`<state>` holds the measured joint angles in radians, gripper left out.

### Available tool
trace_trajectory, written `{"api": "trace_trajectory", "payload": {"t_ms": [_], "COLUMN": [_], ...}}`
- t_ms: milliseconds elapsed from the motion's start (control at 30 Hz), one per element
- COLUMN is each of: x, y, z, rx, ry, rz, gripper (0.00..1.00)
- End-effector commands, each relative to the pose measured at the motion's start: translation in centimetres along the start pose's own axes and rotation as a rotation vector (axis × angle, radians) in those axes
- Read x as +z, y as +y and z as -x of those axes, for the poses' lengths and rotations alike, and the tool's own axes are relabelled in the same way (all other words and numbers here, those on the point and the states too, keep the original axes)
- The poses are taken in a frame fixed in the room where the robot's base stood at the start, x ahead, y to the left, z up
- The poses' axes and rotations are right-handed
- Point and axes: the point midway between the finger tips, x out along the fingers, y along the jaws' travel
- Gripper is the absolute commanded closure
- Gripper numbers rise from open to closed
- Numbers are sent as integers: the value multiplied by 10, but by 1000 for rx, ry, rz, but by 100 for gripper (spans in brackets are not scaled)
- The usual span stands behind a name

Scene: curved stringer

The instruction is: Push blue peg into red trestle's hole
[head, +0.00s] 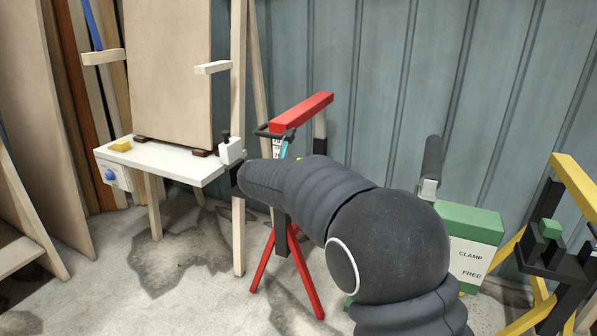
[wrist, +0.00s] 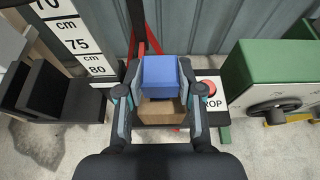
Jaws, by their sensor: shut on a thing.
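In the wrist view my gripper (wrist: 157,98) has its two fingers on either side of a blue block-like piece, the blue peg (wrist: 162,73). A brown, wood-coloured part (wrist: 161,108) shows between the fingers on the near side of the blue; I cannot tell whether the two are one piece. In the head view the red trestle (head: 303,111) stands against the wall, with a red top beam and splayed red legs. My dark arm covers its middle and hides the gripper and peg there. The trestle's red legs also show in the wrist view (wrist: 153,28). I cannot see the hole.
A red button (wrist: 208,88) on a white plate, lettering partly hidden, is right of my gripper. A green box (head: 468,235) labelled CLAMP and FREE stands right of the trestle. A height scale (wrist: 78,38) is at left. A white table (head: 170,160) and yellow trestle (head: 575,185) flank the area.

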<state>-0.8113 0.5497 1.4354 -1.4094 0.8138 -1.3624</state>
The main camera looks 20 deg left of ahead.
Motion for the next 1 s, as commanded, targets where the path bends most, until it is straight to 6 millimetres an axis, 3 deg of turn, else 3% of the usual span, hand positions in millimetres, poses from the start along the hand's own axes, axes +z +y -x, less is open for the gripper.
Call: {"api": "trace_trajectory", "payload": {"t_ms": [933, 967, 1000], "x": [-20, -18, -18], "y": [0, 0, 0], "z": [-8, -8, -8], "rx": [0, 0, 0], "ry": [0, 0, 0], "rz": [-1, -1, -1], "gripper": [94, 56, 46]}}
